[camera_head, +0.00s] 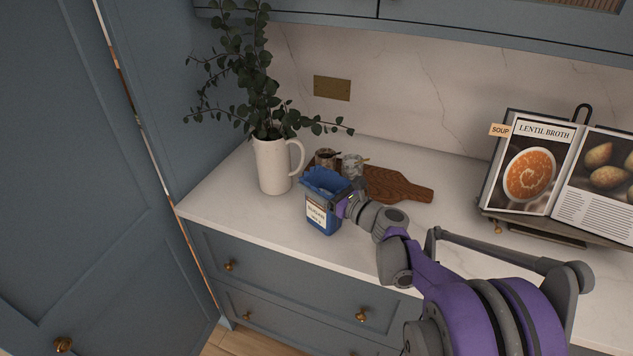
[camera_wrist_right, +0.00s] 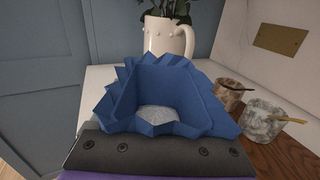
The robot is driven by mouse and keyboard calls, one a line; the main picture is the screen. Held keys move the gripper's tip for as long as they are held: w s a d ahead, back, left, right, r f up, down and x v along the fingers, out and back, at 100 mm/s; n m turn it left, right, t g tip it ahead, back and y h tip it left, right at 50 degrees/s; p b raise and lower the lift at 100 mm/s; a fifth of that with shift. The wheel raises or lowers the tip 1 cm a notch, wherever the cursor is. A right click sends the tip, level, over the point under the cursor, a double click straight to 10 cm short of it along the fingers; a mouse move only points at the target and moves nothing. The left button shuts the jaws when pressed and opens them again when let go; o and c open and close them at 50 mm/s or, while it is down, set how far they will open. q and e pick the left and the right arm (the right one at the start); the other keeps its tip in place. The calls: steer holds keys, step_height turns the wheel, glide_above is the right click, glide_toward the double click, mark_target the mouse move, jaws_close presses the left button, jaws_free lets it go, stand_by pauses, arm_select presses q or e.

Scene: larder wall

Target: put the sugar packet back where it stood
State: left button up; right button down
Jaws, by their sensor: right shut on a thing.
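The sugar packet (camera_head: 318,216) is blue with a white label and an open, jagged top. It is at the left part of the counter in the head view, in front of the white jug. My right gripper (camera_head: 340,199) is shut on it from the right. In the right wrist view the packet (camera_wrist_right: 160,85) fills the middle, with pale sugar inside, above the dark gripper edge (camera_wrist_right: 160,150). The packet looks about upright. I cannot tell whether its base touches the counter. My left gripper is in neither view.
A white jug (camera_head: 271,165) with leafy stems stands behind the packet. A cookbook on a stand (camera_head: 560,175) is at the right. The white counter (camera_head: 240,210) is clear left of the packet.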

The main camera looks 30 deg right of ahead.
steer(key=shift+c, duration=0.6)
jaws_free()
steer(key=shift+f, duration=0.1)
steer(key=shift+o, duration=0.6)
steer(key=shift+r, duration=0.2)
steer(key=v, duration=1.2)
steer(key=shift+b, duration=0.35)
